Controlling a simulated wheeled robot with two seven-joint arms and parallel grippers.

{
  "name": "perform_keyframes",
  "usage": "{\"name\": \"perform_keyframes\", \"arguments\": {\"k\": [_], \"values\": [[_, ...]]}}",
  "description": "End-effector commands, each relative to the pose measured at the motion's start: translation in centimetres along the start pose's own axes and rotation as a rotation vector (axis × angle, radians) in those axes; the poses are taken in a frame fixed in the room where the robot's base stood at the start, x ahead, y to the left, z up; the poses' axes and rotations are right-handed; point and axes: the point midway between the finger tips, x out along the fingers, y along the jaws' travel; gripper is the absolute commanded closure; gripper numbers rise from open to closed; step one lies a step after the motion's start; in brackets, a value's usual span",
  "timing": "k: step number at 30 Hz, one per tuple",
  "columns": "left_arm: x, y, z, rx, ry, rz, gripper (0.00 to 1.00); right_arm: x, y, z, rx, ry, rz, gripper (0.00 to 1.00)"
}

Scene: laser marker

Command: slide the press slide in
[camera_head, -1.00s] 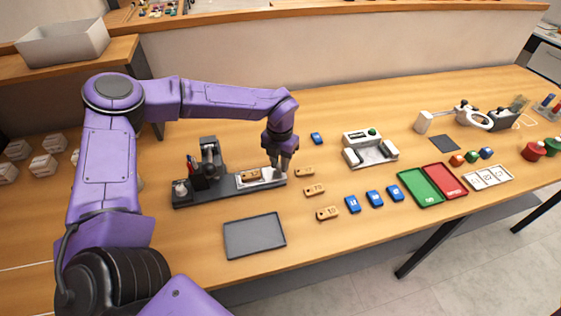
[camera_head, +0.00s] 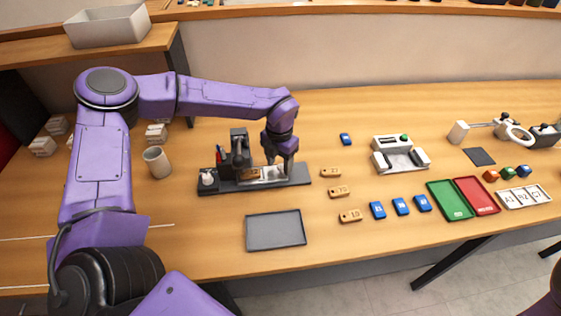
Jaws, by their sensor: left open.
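The press is a dark base (camera_head: 297,181) with a black upright tower (camera_head: 239,148) toward its left. Its pale press slide (camera_head: 272,175) lies on the base, with its left part at the foot of the tower. A small wooden tag (camera_head: 248,174) lies on the slide, close to the tower. My left gripper (camera_head: 279,174) is open and points down at the right part of the slide. Its fingertips partly cover the slide, and I cannot tell exactly where they touch. My right gripper is not in view.
A grey tray (camera_head: 275,231) lies in front of the press. Several wooden tags (camera_head: 339,191) and blue tags (camera_head: 401,206) lie to the right. A beige cup (camera_head: 157,162) stands left of the press. A white fixture (camera_head: 400,155) stands further right, beyond free table.

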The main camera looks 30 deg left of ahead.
Motion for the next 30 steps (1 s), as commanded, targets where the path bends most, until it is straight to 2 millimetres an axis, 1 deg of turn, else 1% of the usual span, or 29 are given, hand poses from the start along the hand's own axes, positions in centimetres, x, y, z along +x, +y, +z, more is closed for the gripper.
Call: {"name": "perform_keyframes", "arguments": {"k": [5, 8, 11, 15, 18, 21, 24, 30], "values": [[0.0, -0.1, 0.0, 0.001, 0.000, -0.001, 0.47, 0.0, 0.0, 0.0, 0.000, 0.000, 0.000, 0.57], [-0.7, -0.1, 0.1, 0.001, -0.001, -0.001, 0.47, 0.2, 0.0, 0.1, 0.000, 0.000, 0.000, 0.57], [-2.5, -0.1, 0.1, 0.001, -0.006, -0.002, 0.47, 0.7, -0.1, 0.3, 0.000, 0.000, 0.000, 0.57], [-6.0, 0.0, 0.1, 0.000, -0.006, 0.000, 0.47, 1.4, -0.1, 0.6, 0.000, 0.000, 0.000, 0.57], [-8.1, 0.0, 0.1, 0.000, -0.004, -0.002, 0.47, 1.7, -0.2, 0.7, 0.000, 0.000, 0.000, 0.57], [-9.6, 0.1, 0.1, -0.001, -0.002, -0.001, 0.47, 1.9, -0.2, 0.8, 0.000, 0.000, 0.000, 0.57], [-10.4, 0.1, 0.0, 0.000, -0.001, -0.001, 0.47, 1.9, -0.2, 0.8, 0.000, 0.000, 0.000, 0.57], [-10.6, 0.1, 0.0, 0.000, 0.000, -0.002, 0.47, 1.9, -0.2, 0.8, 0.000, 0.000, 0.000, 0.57]]}}
